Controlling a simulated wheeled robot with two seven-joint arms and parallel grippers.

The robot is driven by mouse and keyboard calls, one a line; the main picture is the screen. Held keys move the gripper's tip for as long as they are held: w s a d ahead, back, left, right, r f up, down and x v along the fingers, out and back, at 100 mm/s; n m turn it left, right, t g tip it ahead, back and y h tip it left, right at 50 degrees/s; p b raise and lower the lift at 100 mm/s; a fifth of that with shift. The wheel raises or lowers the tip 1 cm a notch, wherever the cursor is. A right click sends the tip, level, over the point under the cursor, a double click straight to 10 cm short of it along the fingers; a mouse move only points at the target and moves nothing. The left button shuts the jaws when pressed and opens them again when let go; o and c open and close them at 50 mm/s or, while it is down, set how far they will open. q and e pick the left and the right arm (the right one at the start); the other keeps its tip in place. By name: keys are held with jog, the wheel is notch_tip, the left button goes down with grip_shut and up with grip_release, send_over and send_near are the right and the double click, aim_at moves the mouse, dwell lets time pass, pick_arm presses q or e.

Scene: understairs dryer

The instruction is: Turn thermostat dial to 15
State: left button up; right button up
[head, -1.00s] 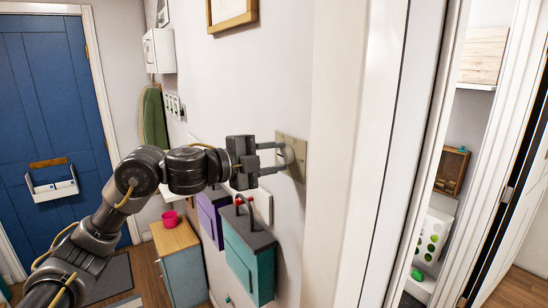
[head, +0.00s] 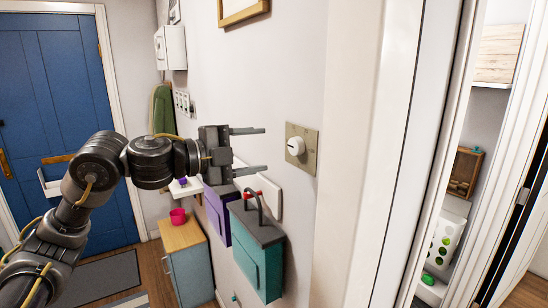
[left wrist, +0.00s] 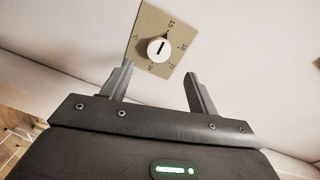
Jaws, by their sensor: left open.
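The thermostat has a round white dial (head: 296,146) on a square beige plate (head: 307,166) on the wall. In the left wrist view, the dial (left wrist: 153,55) shows a dark line slanting up and right, roughly along the direction of the small 15 on the plate (left wrist: 150,17). The small print makes the exact setting hard to read. My left gripper (head: 264,150) is open and empty, fingers pointing at the dial, with a gap between fingertips and dial. In the left wrist view, the dial appears beyond and between the fingertips (left wrist: 158,70). My right gripper is out of view.
A teal box (head: 258,260) with a grey top and a purple box (head: 217,215) are on the wall below my left gripper. A white door frame (head: 350,200) stands right of the thermostat.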

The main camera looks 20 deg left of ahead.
pick_arm(q)
jog(key=shift+b+v, duration=0.45)
jog(key=shift+v, duration=1.25)
jog(key=shift+d+f, duration=0.1)
